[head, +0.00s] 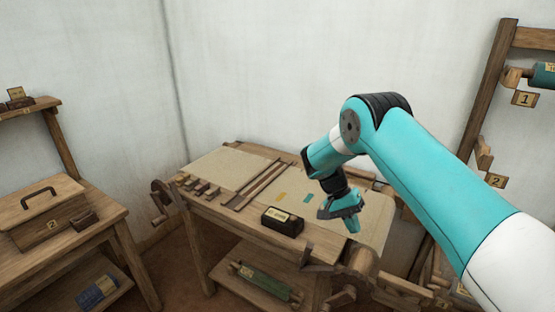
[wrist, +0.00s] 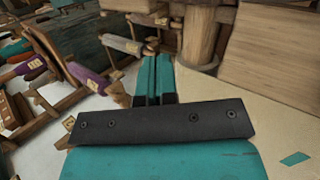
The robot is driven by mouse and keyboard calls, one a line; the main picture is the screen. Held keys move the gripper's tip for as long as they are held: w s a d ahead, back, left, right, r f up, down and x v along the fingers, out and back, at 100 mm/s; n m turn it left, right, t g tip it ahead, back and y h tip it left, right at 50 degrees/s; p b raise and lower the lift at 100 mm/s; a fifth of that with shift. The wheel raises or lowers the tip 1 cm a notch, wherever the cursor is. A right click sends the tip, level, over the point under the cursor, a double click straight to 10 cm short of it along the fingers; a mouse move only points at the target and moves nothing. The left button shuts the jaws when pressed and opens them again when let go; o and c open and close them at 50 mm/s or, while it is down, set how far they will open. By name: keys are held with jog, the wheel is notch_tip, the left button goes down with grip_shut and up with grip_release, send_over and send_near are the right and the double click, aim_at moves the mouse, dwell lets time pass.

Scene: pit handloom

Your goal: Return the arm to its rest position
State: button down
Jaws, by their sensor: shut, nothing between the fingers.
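My gripper (head: 353,220) hangs from my teal and white arm above the right part of the wooden loom (head: 223,205), pointing down. In the wrist view the two teal fingers (wrist: 155,80) lie close together with nothing between them. The arm is bent and reaches in from the right edge of the head view. Cream cloth (head: 368,215) lies on the loom beneath and behind my gripper. I cannot tell the exact gap between the fingertips and the loom.
A black labelled box (head: 282,222) stands on the loom's front edge, left of my gripper. A green roll (head: 262,282) lies on the shelf below. A side table with a wooden case (head: 45,220) is at left. A wooden rack (head: 488,90) stands at right. Open air lies above the loom.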

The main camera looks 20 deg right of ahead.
jog(key=s+a+r+n+t+y, duration=0.1)
jog(key=s+a+r+n+t, duration=0.1)
jog(key=a+r+n, duration=0.3)
jog(key=s+a+r+t+y, duration=0.1)
jog(key=s+a+r, duration=0.15)
jog(key=r, duration=0.45)
jog(key=s+a+r+n+t+y, duration=0.1)
jog(key=s+a+r+n+t, duration=0.15)
jog(key=r, duration=0.35)
jog(key=s+a+r+n+y, duration=0.2)
jog(key=s+a+r+n, duration=0.1)
jog(key=s, duration=0.7)
jog(key=s+a+r+n+y+b, duration=0.1)
jog(key=s+a+r+n+y, duration=0.1)
jog(key=s+a+r+n, duration=0.2)
jog(key=s+a+t, duration=0.1)
jog(key=s+a, duration=0.2)
jog(key=s, duration=0.4)
jog(key=shift+s+a+r+n+y, duration=0.15)
jog(key=shift+s+a+n+y, duration=0.05)
jog(key=shift+n+y, duration=0.2)
